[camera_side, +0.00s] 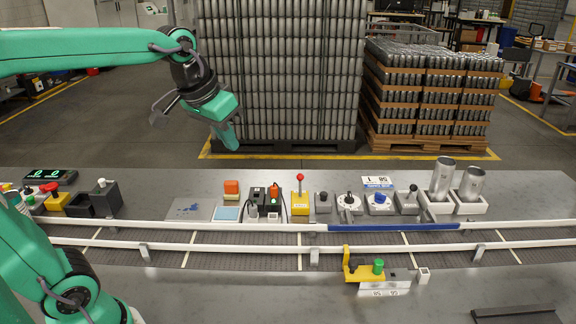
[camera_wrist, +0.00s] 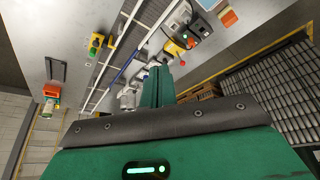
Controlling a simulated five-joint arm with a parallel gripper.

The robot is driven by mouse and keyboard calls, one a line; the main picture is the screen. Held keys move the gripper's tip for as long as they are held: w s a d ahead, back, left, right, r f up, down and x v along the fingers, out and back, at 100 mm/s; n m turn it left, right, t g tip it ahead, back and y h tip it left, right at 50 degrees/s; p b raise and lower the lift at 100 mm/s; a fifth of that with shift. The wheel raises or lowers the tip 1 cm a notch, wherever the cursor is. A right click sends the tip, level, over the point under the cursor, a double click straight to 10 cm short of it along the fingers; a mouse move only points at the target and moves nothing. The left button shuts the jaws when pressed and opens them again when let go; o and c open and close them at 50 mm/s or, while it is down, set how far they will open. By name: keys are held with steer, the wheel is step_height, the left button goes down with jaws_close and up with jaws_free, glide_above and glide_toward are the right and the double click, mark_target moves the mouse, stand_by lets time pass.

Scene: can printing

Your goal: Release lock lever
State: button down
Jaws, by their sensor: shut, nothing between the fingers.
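My gripper (camera_side: 231,144) is shut and empty, raised in the air behind the table, in front of the tall can stack. Its green fingers (camera_wrist: 157,86) also show in the wrist view. No lever is labelled as the lock lever, so I cannot tell which it is. A red-ball lever on a yellow box (camera_side: 300,200) stands upright behind the rail. A black-knobbed lever on a grey base (camera_side: 408,200) stands further right. My gripper is apart from all of these.
White rails (camera_side: 200,243) run along the grey table, with a blue section (camera_side: 395,227). Two metal cans (camera_side: 441,180) stand in white holders at the back right. An orange block (camera_side: 231,187) and several small devices line the back.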

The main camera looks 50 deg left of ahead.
steer(key=w+a+r, duration=0.1)
steer(key=w+a, duration=0.1)
steer(key=w, duration=0.9)
steer(key=n+g, duration=0.2)
glide_above(300, 186)
steer(key=s+x, duration=0.2)
steer(key=x, duration=0.5)
steer(key=w+a+f+n, duration=0.1)
steer(key=w+a+f, duration=0.2)
steer(key=w+f, duration=0.2)
steer(key=shift+f+g, duration=0.3)
steer(key=shift+f, duration=1.6)
steer(key=shift+w+a+f, duration=0.15)
step_height(300, 186, down, 9)
steer(key=s+d, duration=0.1)
steer(key=shift+s+d, duration=0.2)
steer(key=shift+s, duration=0.2)
